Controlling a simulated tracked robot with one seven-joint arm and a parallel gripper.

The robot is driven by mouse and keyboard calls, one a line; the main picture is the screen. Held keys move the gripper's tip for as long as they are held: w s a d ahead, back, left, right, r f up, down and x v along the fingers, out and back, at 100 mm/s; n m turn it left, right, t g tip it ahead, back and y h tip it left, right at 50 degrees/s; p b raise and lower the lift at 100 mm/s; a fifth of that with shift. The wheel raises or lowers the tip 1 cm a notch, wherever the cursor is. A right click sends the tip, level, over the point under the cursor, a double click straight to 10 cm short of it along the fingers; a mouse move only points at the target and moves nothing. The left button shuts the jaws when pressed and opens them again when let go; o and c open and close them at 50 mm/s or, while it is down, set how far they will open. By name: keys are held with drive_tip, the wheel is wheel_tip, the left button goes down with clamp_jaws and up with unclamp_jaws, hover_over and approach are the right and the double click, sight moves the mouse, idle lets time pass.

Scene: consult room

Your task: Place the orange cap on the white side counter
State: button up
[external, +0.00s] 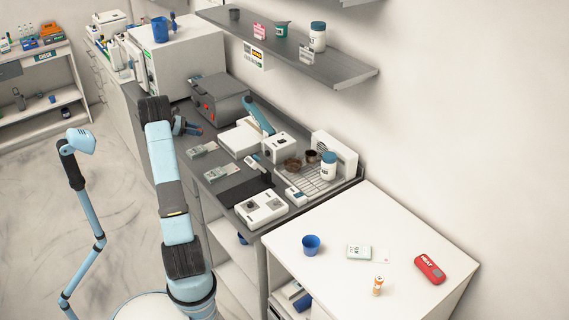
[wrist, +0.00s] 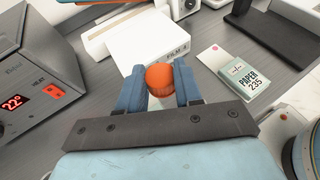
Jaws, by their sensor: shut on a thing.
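The orange cap (wrist: 160,79) sits between the two blue fingers of my gripper (wrist: 160,88) in the wrist view. The fingers are shut on its sides. In the external view my gripper (external: 187,127) is partly hidden behind my arm, over the grey bench beside the dark heater box; I cannot make out the cap clearly there. The white side counter (external: 322,279) is at the lower right of the external view, well away from my gripper. A blue cup, a small card box, a small orange-labelled bottle and a red case stand on it.
The dark heater box (wrist: 30,95) with a red display is at left in the wrist view. A white box (wrist: 140,42) and a paper packet (wrist: 243,77) lie on the grey bench. The blue cup (external: 311,245) and red case (external: 429,269) leave bare counter between them.

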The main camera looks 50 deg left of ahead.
drive_tip(key=w+d+r+m+h, duration=0.1)
drive_tip(key=w+d, duration=0.6)
drive_tip(key=d, duration=0.4)
drive_tip(key=w+d+r+g, duration=0.1)
drive_tip(key=w+d, duration=0.5)
drive_tip(key=d, duration=0.4)
drive_tip(key=w+d+r+m+h, duration=0.1)
drive_tip(key=w+d, duration=0.6)
drive_tip(key=d, duration=0.4)
drive_tip(key=s+d+f+m+g+h, duration=0.1)
drive_tip(key=s+d, duration=0.2)
drive_tip(key=d, duration=1.4)
drive_tip(key=s+d+f+m+g+h, duration=0.15)
drive_tip(key=s+d, duration=0.25)
drive_tip(key=d, duration=1.4)
hover_over(338, 215)
drive_tip(key=s, duration=0.1)
wheel_tip(338, 215, down, 9)
drive_tip(key=shift+w+f, duration=0.55)
drive_tip(key=shift+f, duration=1.6)
